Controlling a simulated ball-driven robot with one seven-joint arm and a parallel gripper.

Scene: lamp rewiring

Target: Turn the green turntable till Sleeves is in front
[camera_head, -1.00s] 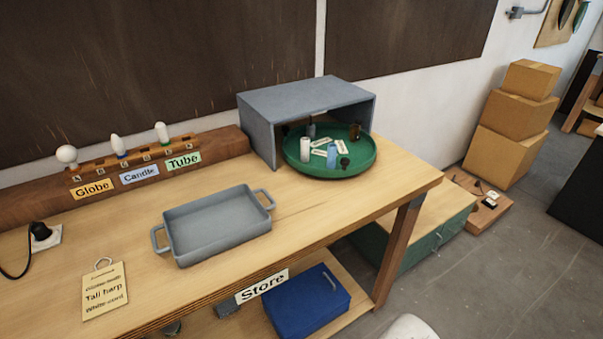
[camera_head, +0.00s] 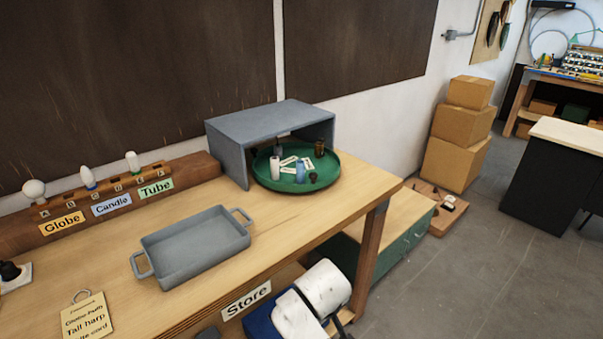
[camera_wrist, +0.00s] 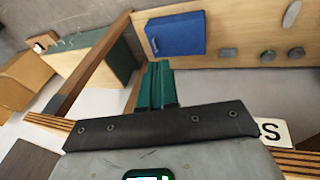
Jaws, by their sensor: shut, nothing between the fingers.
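The green turntable (camera_head: 268,185) sits at the right end of the bench, its back part under a grey open-fronted cover (camera_head: 265,122). On it stand a white cylinder (camera_head: 276,167), a blue cylinder (camera_head: 300,172), a brown bottle (camera_head: 319,148) and a small dark piece (camera_head: 312,178) near the front rim. White cards lie among them; their writing is too small to read, so I cannot tell which is Sleeves. In the wrist view my gripper (camera_wrist: 157,85) has its green fingers together and empty, beside the bench edge and apart from the turntable, which is out of that view.
A grey tray (camera_head: 192,245) stands on the bench, left of the turntable. A bulb rack (camera_head: 110,188) runs along the back. A blue box (camera_wrist: 175,34) lies on the lower shelf. Cardboard boxes (camera_head: 455,160) stand by the wall. Bench top before the turntable is clear.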

